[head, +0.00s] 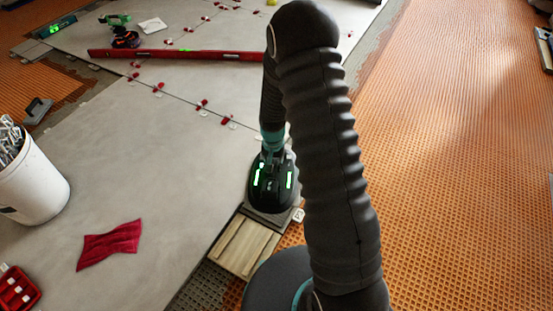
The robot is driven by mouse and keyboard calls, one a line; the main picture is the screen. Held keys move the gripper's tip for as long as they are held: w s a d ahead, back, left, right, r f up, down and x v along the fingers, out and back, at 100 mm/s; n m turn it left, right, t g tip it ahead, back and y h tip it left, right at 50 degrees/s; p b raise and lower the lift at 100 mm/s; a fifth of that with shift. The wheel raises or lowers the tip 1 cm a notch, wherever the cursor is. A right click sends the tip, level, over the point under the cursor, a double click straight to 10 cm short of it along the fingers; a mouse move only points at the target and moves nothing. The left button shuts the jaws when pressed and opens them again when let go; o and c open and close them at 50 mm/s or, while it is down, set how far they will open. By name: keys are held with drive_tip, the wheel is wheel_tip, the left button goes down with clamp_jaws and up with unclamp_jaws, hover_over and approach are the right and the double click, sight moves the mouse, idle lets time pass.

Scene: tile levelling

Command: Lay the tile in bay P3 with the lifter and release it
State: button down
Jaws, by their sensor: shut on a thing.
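My gripper (272,146), partly hidden by my arm, is shut on the lifter (271,187), a dark suction tool with two green lit strips. The lifter stands upright at the right edge of the laid grey floor. A narrow grey slab edge (268,219) shows under its front, apparently the tile. I cannot tell whether the slab is resting or held just above what is below. A small white tag (298,215) lies beside it on the right. No bay name can be read from here.
A pale wooden slatted piece (240,249) lies just in front. A white bucket (30,180), red cloth (111,244) and red box (17,290) are at left. A long red level (185,55) and several red clips lie behind.

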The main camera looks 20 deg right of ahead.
drive_tip(key=f+m, duration=0.1)
drive_tip(key=f, duration=0.1)
drive_tip(key=f+m, duration=0.2)
drive_tip(key=f, duration=0.1)
drive_tip(key=w+f+m, duration=0.1)
drive_tip(key=f, duration=0.1)
drive_tip(key=shift+f+m, duration=0.3)
drive_tip(key=shift+m, duration=0.1)
wheel_tip(320, 180, down, 7)
drive_tip(key=b, duration=0.3)
drive_tip(key=shift+f, duration=0.15)
drive_tip(key=shift+f+b, duration=0.75)
drive_tip(key=shift+b, duration=0.6)
idle(2.5)
drive_tip(key=c, duration=1)
unclamp_jaws()
drive_tip(key=shift+o, duration=0.5)
drive_tip(key=shift+s+f, duration=0.1)
